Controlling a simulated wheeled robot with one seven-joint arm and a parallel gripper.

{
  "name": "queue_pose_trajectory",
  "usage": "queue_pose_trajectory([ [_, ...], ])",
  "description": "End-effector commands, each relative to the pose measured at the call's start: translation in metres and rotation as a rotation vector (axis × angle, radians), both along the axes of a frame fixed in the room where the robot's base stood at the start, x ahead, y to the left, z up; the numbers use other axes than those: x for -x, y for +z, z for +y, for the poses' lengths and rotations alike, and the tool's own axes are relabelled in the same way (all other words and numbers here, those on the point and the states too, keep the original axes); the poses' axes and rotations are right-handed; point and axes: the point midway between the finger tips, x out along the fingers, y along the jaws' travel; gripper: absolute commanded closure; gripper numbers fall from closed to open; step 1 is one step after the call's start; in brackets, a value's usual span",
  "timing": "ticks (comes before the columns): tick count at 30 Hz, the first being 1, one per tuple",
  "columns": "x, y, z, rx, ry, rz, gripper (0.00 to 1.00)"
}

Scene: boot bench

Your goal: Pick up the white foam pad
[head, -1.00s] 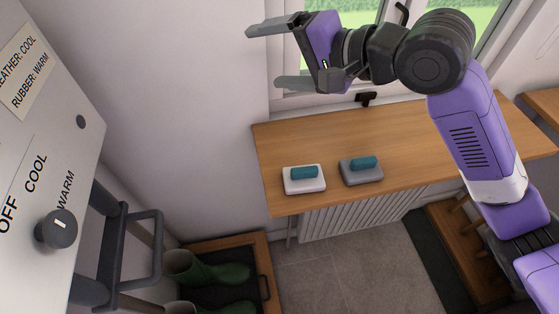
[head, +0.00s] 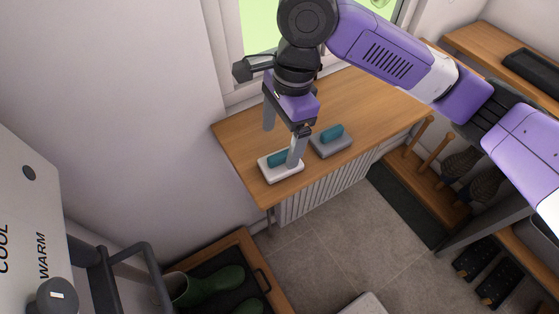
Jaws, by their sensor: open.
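The white foam pad (head: 283,174) lies on the wooden bench top near its left front edge. It has a teal grip (head: 277,158) on top. My gripper (head: 282,146) is open and points down over the pad. One finger stands in front of the teal grip and hides part of it; the other finger is further back and to the left. I cannot tell whether a finger touches the pad.
A grey pad (head: 332,145) with a teal grip lies close to the right of the white pad. The window stands behind the wooden bench top (head: 372,114). A panel with a knob (head: 55,297) is at lower left. Green boots (head: 208,284) lie in a tray below.

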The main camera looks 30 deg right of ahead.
Motion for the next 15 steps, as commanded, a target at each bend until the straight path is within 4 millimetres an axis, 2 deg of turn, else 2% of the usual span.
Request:
queue_pose_trajectory([
  [15, 0.003, -0.058, 0.001, 0.0, 0.001, -0.001, 0.15],
])
